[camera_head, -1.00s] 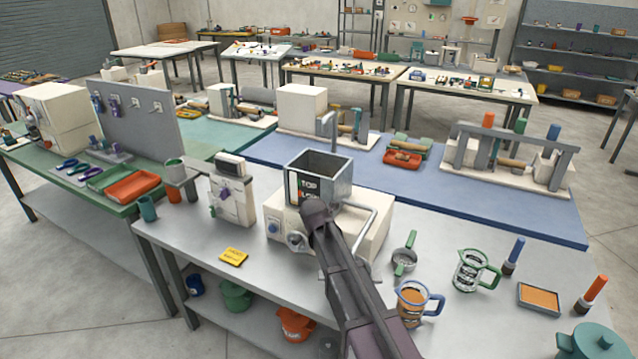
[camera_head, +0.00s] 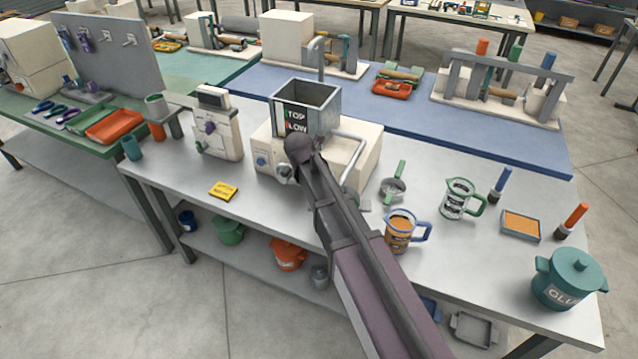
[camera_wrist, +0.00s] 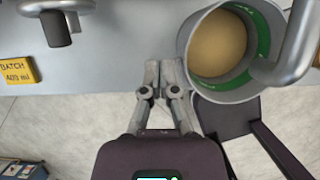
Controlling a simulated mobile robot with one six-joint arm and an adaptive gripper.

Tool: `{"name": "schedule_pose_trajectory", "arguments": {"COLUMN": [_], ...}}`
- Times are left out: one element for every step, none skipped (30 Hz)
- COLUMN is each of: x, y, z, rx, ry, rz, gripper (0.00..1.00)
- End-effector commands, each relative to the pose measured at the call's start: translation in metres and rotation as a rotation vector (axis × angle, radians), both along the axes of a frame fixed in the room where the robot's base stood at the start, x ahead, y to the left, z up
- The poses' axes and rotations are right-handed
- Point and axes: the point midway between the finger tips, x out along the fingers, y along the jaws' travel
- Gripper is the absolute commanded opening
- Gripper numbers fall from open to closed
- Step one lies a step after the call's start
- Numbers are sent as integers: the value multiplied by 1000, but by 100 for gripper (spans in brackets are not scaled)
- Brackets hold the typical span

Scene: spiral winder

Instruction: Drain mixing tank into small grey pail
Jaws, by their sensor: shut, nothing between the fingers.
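The mixing tank (camera_head: 306,105) is an open square grey metal hopper on a cream base, with green and red level marks. A grey outlet pipe (camera_head: 352,142) bends down on its right side; its lower end is behind my arm. In the wrist view a round grey vessel (camera_wrist: 184,48) stands below a grey pipe (camera_wrist: 290,62). It has green inside its wall and holds tan liquid; I take it for the small grey pail. My gripper (camera_wrist: 162,68) is shut and empty, left of the vessel and apart from it. The head view hides my fingers.
A valve knob (camera_head: 283,172) and blue knob (camera_head: 262,160) are on the base front. A yellow batch card (camera_head: 224,190) lies left. A small grey container (camera_head: 319,276) and an orange pot (camera_head: 288,254) are on the lower shelf.

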Motion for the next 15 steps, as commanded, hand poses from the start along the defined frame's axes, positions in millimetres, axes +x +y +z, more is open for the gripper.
{"name": "schedule_pose_trajectory", "arguments": {"x": [0, 0, 1, 1, 1, 2, 2, 3, 3, 4, 5, 6, 6, 7, 8], "y": [0, 0, 0, 0, 0, 0, 0, 0, 0, -1, -1, -1, -1, -2, -2], "z": [-1, -1, -2, -3, -4, -6, -7, -8, -11, -12, -14, -17, -19, -22, -25], "rx": [0, 0, 0, 0, 0, 0, 0, 0, 0, 0, 0, 0, 1, 1, 1], "ry": [0, 0, 0, 0, 0, 0, 0, 0, 0, 0, 0, 0, 0, 0, 0], "rz": [0, 0, 0, 0, 0, 0, 1, 1, 1, 1, 1, 1, 1, 1, 1], "gripper": [0, 0, 0, 0, 0, 0, 0, 0, 0, 0, 0, 0, 0, 0, 0]}}
